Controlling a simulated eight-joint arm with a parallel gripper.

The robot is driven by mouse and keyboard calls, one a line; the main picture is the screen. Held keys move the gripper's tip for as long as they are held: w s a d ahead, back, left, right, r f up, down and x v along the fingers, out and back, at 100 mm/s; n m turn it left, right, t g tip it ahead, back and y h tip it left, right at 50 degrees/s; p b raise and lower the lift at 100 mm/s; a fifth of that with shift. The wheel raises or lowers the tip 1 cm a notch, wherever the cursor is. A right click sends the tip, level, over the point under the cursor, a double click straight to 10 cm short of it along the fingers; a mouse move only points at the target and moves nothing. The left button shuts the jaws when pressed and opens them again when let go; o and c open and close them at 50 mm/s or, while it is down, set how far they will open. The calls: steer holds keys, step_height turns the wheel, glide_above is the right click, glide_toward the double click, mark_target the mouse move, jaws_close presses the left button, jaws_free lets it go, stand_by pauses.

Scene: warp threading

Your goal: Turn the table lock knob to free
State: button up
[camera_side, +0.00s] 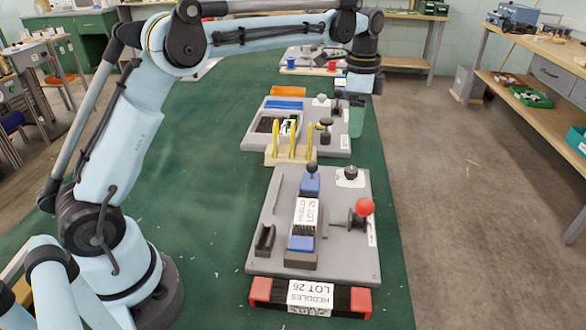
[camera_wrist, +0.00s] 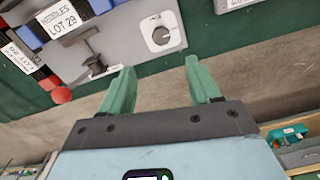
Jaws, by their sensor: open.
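A dark knob on a white dial plate (camera_wrist: 160,35) sits near the edge of the grey station board (camera_wrist: 140,10) in the wrist view. In the side view the same knob (camera_side: 351,173) is at the near board's far right corner. Its markings are too small to read. My gripper (camera_wrist: 159,66) is open, with two green fingers and nothing between them. In the side view my gripper (camera_side: 356,115) hangs pointing down past the near board's far edge, above and apart from the knob.
A red ball handle (camera_side: 364,206) stands beside the knob, nearer the camera. Yellow posts (camera_side: 292,141) rise from a wooden base behind the board.

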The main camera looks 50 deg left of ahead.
mark_target(352, 169)
steer(key=f, duration=1.3)
steer(key=shift+w, duration=0.3)
steer(key=shift+c, duration=0.4)
steer(key=c, duration=1)
